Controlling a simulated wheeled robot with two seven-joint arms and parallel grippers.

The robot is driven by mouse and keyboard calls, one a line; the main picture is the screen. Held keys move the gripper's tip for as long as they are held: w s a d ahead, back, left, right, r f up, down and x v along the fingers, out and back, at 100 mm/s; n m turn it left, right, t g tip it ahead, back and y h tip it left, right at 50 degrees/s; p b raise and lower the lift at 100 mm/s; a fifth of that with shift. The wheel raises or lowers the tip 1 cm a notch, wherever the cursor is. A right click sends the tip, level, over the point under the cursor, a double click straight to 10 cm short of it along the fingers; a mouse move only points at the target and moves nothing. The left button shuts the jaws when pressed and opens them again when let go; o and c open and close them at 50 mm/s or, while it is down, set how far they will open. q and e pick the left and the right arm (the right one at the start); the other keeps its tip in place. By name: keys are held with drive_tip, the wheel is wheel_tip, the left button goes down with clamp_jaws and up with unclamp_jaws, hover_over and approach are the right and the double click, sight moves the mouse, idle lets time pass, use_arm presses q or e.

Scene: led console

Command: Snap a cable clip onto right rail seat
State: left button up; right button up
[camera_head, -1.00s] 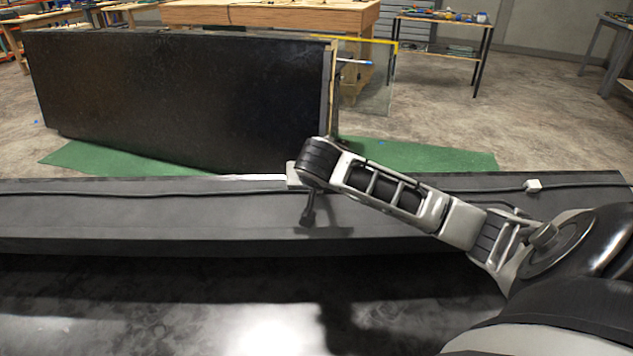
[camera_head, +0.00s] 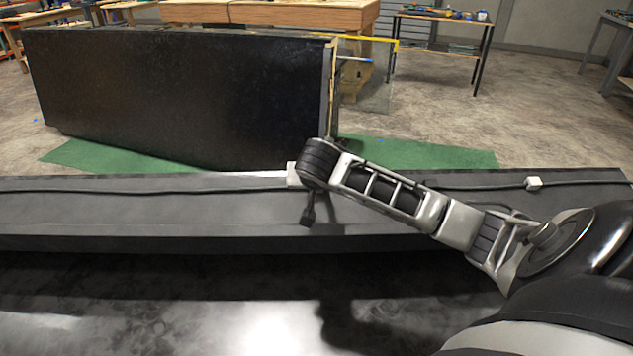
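A long dark rail (camera_head: 150,218) crosses the view from left to right, with a black cable (camera_head: 120,191) running along it. A small white clip-like block (camera_head: 533,183) sits at the cable on the right part of the rail. Another pale block (camera_head: 292,175) shows at the rail's far edge, partly hidden behind my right wrist. My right arm reaches in from the right. Its gripper (camera_head: 307,217) points down over the middle of the rail, small and dark. Whether it is open or holds something cannot be told. My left gripper is out of view.
A large black panel (camera_head: 175,95) stands on a green mat (camera_head: 420,155) behind the rail. A glossy dark surface (camera_head: 170,300) lies in front. A wooden bench (camera_head: 270,14) and a tool table (camera_head: 440,22) stand farther back. The rail's left part is clear.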

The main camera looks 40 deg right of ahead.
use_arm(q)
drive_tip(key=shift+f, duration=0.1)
use_arm(e)
drive_tip(key=shift+f, duration=0.35)
idle(0.5)
drive_tip(key=o, duration=1)
drive_tip(key=shift+w+d, duration=0.1)
use_arm(q)
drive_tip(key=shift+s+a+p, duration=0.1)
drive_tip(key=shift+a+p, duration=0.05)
drive_tip(key=shift+p, duration=0.55)
use_arm(e)
drive_tip(key=v, duration=1.6)
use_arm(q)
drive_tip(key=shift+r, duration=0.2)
